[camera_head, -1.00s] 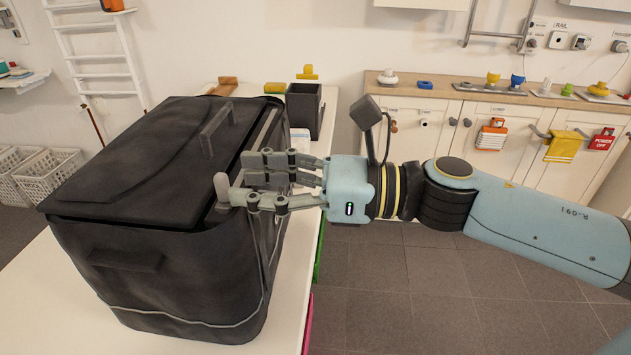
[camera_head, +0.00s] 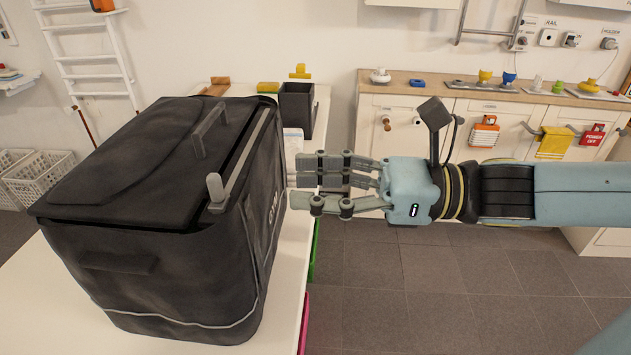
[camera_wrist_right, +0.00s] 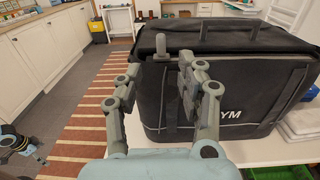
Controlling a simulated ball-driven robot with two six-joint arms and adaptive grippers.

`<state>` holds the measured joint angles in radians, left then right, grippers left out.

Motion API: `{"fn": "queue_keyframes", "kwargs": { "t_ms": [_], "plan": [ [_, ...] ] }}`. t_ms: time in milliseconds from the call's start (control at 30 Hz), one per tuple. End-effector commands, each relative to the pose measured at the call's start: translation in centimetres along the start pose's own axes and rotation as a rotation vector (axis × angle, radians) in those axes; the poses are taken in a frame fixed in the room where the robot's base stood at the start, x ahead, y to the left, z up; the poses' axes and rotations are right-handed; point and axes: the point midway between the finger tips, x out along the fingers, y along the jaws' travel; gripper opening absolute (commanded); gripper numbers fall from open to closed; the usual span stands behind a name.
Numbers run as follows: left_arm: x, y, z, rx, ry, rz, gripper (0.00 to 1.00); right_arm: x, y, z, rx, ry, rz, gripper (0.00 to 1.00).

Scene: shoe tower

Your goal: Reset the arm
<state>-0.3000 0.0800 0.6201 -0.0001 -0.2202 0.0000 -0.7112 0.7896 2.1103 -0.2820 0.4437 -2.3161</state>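A large black gym bag (camera_head: 180,270) stands on the white table at the left, its top flap lying over the opening. A grey bar with an upright rounded peg (camera_head: 215,188) lies along the bag's right top edge. My right gripper (camera_head: 297,183) is to the right of the bag, apart from it, with its fingers pointing left. In the right wrist view my right gripper (camera_wrist_right: 161,72) is open, with a gap between its fingers; the bag (camera_wrist_right: 235,90) and peg (camera_wrist_right: 161,44) show beyond them.
The white table (camera_head: 285,290) has a dark open box (camera_head: 297,108) at its back. A wooden counter (camera_head: 430,92) with small items runs along the back wall. White baskets (camera_head: 38,178) stand at the left.

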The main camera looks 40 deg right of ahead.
Motion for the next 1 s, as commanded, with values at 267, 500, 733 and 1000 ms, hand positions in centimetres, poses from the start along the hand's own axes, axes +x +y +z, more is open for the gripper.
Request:
{"fn": "queue_keyframes", "kwargs": {
  "t_ms": [267, 500, 733, 1000],
  "plan": [
    [0.0, 0.0, 0.0, 0.000, 0.000, 0.000, 1.00, 0.0, 0.0, 0.0, 0.000, 0.000, 0.000, 0.38],
    [1.6, 0.2, 0.2, 0.000, -0.001, 0.001, 1.00, 1.2, -1.7, -1.0, 0.005, -0.056, -0.058, 0.38],
    [4.2, 0.4, 0.7, 0.000, -0.005, 0.001, 1.00, -0.9, -9.8, -15.3, 0.332, 0.018, -0.397, 0.38],
    [6.5, 0.6, 1.1, 0.000, -0.009, 0.001, 1.00, -7.2, -10.6, -36.9, 1.154, 0.044, -0.879, 0.38]
  ]
}}
